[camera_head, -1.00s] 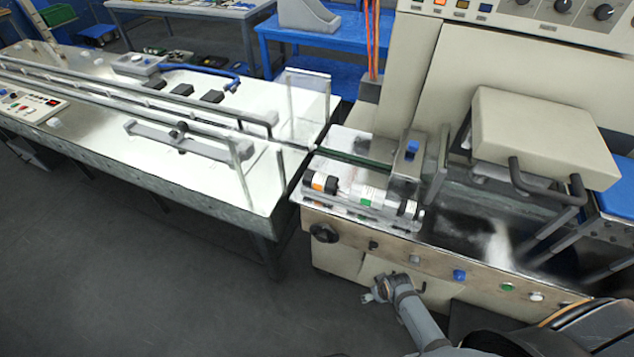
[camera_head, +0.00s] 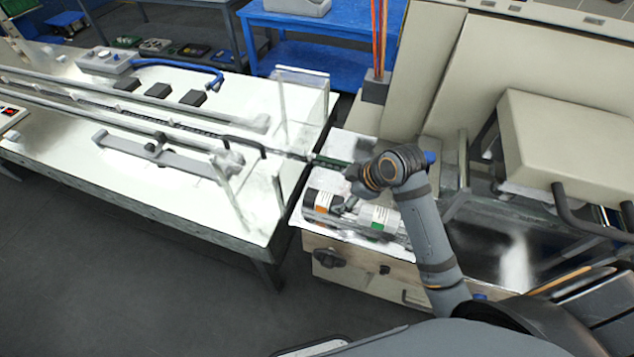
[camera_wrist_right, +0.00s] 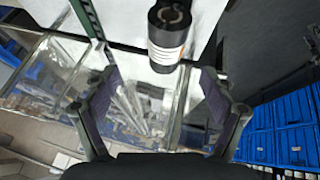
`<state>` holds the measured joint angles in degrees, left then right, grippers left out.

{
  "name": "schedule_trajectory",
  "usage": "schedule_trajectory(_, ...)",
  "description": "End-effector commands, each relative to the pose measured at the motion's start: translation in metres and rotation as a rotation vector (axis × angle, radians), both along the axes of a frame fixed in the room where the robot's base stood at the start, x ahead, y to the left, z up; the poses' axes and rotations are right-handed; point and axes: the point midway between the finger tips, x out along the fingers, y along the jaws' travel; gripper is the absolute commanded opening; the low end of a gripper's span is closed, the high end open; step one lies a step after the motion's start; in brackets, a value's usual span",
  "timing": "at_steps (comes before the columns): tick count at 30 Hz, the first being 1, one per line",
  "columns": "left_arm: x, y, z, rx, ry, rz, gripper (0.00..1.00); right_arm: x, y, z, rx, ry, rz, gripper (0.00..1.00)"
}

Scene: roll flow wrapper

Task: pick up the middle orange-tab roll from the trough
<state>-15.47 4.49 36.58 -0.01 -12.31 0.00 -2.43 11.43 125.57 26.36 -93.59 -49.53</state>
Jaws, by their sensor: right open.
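An orange-tab roll (camera_head: 320,208), dark with a white and orange label, lies at the left end of the trough (camera_head: 350,233) in the head view. A roll with a green tab (camera_head: 381,217) lies to its right. I cannot tell from the visible part which roll is the middle one. My right gripper (camera_head: 349,200) is over the trough beside the orange label, its fingers partly hidden and small. In the right wrist view my right gripper (camera_wrist_right: 160,78) is open and empty. A black roll with an orange-edged label (camera_wrist_right: 167,45) shows just beyond the fingertips, nearer the right finger. My left gripper is out of view.
A long white conveyor table (camera_head: 130,165) stands at the left, with clear upright guards (camera_head: 300,95) at its end. The beige machine body (camera_head: 560,130) rises at the right, close to my right arm. A blue table (camera_head: 330,60) stands behind.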

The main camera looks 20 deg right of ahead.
Motion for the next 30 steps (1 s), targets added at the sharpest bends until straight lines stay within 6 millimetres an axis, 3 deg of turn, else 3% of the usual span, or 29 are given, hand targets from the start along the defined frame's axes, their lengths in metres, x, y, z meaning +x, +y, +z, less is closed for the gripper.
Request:
schedule_trajectory(2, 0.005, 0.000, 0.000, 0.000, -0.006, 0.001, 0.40, 0.000, 0.001, 0.003, -0.003, -0.005, 0.016, 0.84)
schedule_trajectory(4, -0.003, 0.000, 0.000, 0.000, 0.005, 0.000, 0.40, 0.001, 0.002, 0.001, -0.002, -0.004, 0.018, 0.84)
schedule_trajectory(9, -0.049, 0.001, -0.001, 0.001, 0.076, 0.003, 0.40, 0.012, 0.011, -0.022, 0.002, -0.001, 0.016, 0.84)
schedule_trajectory(13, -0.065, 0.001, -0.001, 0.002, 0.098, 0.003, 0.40, 0.020, 0.015, -0.038, 0.001, -0.004, 0.014, 0.84)
schedule_trajectory(16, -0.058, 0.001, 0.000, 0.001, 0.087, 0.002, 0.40, 0.022, 0.016, -0.043, -0.003, -0.006, 0.014, 0.84)
schedule_trajectory(20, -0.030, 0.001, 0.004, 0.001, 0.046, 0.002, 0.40, 0.023, 0.018, -0.047, -0.001, -0.003, 0.015, 0.84)
schedule_trajectory(23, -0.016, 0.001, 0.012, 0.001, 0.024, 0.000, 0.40, 0.027, 0.025, -0.061, 0.001, 0.000, 0.013, 0.84)
schedule_trajectory(30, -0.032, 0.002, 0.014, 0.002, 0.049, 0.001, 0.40, 0.038, 0.034, -0.088, -0.002, -0.004, 0.014, 0.84)
